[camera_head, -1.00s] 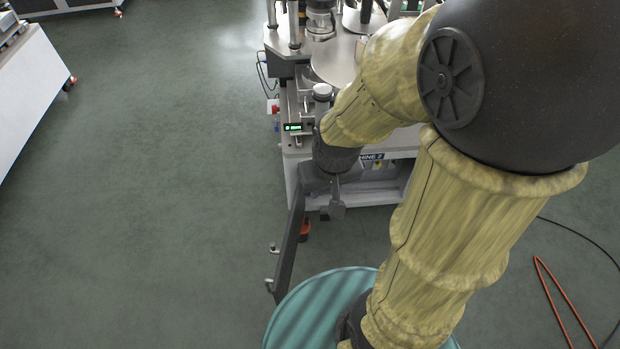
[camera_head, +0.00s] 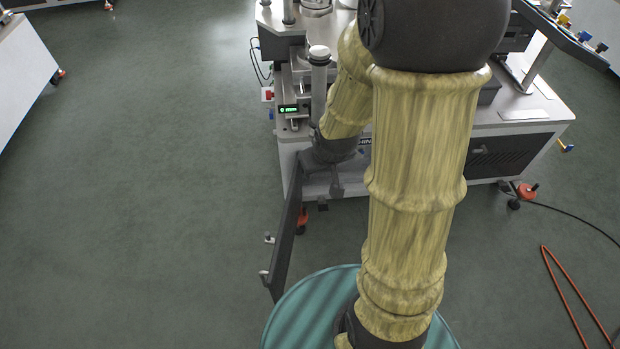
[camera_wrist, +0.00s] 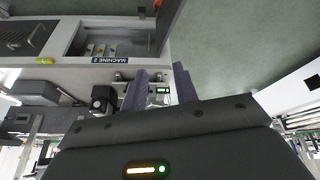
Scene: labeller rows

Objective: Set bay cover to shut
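The bay cover (camera_head: 287,232) is a dark panel standing open at the left front of the machine, seen nearly edge-on in the head view, with two small metal studs on its left side. In the wrist view the machine appears upside down; the open bay (camera_wrist: 110,42) shows small items inside, and a dark panel that looks like the cover (camera_wrist: 167,18) stands at its right edge. My gripper (camera_wrist: 160,88) has its two fingers apart with nothing between them, facing the machine front.
An orange loop (camera_head: 570,295) and a black cable lie on the floor at right. The floor on the left is clear.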

